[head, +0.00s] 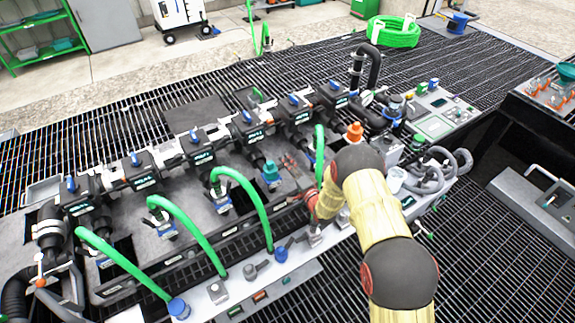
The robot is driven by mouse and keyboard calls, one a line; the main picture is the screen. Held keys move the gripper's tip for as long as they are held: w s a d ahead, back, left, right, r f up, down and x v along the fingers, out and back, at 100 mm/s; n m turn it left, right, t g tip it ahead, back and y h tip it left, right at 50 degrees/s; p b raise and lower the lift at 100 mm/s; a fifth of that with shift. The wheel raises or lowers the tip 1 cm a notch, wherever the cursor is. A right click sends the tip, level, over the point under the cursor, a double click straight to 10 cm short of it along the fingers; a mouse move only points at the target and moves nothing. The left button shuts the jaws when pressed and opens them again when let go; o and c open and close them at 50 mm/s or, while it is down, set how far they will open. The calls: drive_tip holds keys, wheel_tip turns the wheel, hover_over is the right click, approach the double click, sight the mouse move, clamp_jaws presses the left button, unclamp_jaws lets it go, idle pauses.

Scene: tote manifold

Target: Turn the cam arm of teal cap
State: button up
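The teal cap (271,171) stands on a fitting in front of the black manifold, near the middle of the head view. Its cam arms are too small to make out clearly. My gripper (302,196) is at the end of my pale yellow arm, to the right of the teal cap and a little nearer the camera. It appears apart from the cap. Its fingers are small and partly lost against the dark grating, so I cannot tell whether they are open or shut.
Green hoses (247,192) arch over the manifold's front, one just left of the cap and another (319,155) to its right. An orange cap (354,131) stands behind my arm. Blue-handled valves (250,116) line the manifold (200,158). A control panel (434,126) is at right.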

drive_tip(key=shift+w+a, duration=0.1)
drive_tip(key=shift+c, duration=1.1)
drive_tip(key=c, duration=0.4)
clamp_jaws()
